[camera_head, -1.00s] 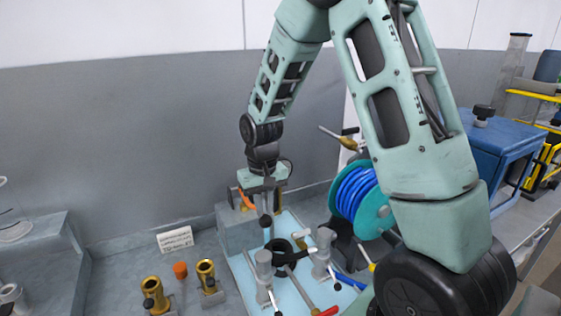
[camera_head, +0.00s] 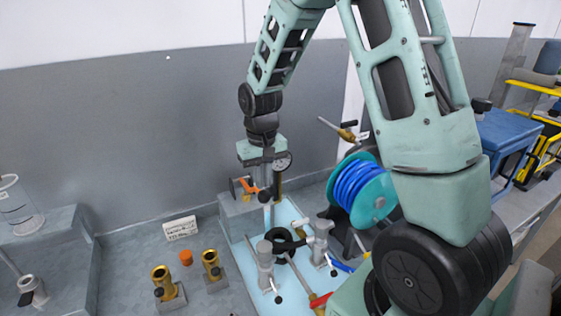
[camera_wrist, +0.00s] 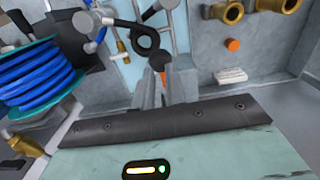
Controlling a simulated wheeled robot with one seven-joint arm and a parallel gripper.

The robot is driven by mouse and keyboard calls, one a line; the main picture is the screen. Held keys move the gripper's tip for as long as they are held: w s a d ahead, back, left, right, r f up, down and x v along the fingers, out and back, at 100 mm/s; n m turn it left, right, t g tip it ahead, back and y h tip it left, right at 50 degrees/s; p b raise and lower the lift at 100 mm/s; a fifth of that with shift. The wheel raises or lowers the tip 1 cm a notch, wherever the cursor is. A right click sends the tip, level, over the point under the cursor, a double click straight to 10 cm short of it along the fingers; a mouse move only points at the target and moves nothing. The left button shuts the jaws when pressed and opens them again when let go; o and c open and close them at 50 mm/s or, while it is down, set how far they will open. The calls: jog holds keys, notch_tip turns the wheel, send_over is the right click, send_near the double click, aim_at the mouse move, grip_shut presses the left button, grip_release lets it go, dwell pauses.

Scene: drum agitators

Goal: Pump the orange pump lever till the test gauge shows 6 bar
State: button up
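The orange pump lever (camera_head: 249,187) is on the grey pump block at the back left of the pale blue plate. My gripper (camera_head: 265,190) reaches down from above at the lever's end. In the wrist view my gripper's fingers (camera_wrist: 165,88) are close together, with a bit of the orange lever (camera_wrist: 162,76) showing between them. The fingers partly hide the lever's end. A round gauge (camera_head: 283,161) stands just right of my gripper, facing the head camera. Its dial is too small to read.
A teal reel of blue hose (camera_head: 362,190) stands right of the plate. Grey valve posts and a black ring (camera_head: 284,240) are in front of the lever. Brass fittings (camera_head: 163,283), an orange cap (camera_head: 186,258) and a white label (camera_head: 180,228) are to the left.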

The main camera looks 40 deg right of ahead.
notch_tip(320, 180, down, 14)
jog(key=s+b, duration=0.1)
jog(key=b, duration=0.9)
jog(key=r+p, duration=0.8)
jog(key=r, duration=0.1)
jog(key=r+p, duration=0.4)
jog(key=r, duration=0.1)
jog(key=shift+w+r, duration=0.1)
jog(key=shift+w, duration=0.25)
